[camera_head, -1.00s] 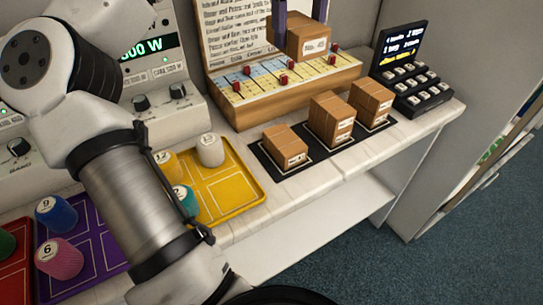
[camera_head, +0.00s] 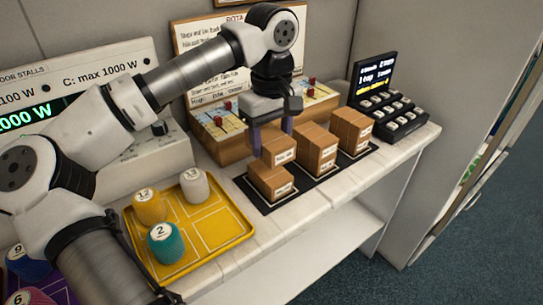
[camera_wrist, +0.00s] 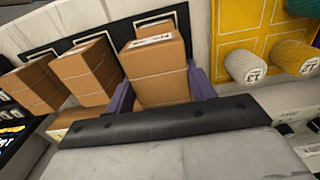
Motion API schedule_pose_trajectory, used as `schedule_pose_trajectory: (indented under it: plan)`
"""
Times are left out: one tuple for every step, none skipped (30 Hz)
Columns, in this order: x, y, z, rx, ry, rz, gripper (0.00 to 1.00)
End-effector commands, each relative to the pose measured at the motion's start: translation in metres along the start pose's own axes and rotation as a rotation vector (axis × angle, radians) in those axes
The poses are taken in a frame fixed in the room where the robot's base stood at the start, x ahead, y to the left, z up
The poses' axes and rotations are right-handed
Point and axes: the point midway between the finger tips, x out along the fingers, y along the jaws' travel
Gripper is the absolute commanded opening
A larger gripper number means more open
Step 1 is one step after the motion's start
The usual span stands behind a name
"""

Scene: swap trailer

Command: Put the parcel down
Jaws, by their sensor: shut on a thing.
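My gripper (camera_head: 272,137), with purple fingers, is shut on a brown parcel (camera_head: 279,149). The held parcel also shows between the fingers in the wrist view (camera_wrist: 160,88). In the head view it appears just above and slightly behind a single parcel (camera_head: 270,182) on the leftmost black mat (camera_head: 245,186). I cannot tell whether the two touch. The held parcel looks roughly level, and it hides part of the lower one.
Taller parcel stacks stand close to the right, a middle one (camera_head: 318,150) and a right one (camera_head: 353,130). A yellow tray (camera_head: 215,224) with numbered spools lies to the left. A wooden board (camera_head: 232,147) stands behind, and a keypad (camera_head: 398,115) at the right.

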Motion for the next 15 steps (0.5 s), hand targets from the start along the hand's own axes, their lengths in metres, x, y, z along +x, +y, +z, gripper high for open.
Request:
schedule_pose_trajectory:
  plan:
    - [0.003,0.0,0.0,0.0,0.0,0.001,0.29]
    - [0.004,0.0,0.0,0.0,0.0,0.001,0.29]
    - [0.006,0.0,0.0,0.0,0.0,0.001,0.29]
    - [0.009,0.0,0.0,0.0,-0.001,0.001,0.29]
    - [0.012,0.0,0.0,0.0,-0.001,0.0,0.29]
    - [0.017,0.0,0.001,0.001,-0.002,-0.001,0.29]
    - [0.022,0.0,0.001,0.001,-0.002,0.0,0.29]
    - [0.026,0.0,0.0,0.0,-0.002,0.0,0.29]
    - [0.033,0.0,0.001,0.0,-0.002,0.0,0.29]
    - [0.038,0.0,0.001,0.001,-0.002,-0.001,0.29]
    - [0.042,0.0,0.001,0.001,-0.002,0.0,0.29]
    - [0.045,0.0,0.001,0.0,-0.001,0.001,0.29]
    - [0.046,0.0,0.0,0.0,-0.001,0.001,0.29]
    - [0.047,0.0,0.0,0.0,0.0,0.002,0.29]
    - [0.047,0.0,0.0,0.0,0.0,0.002,0.29]
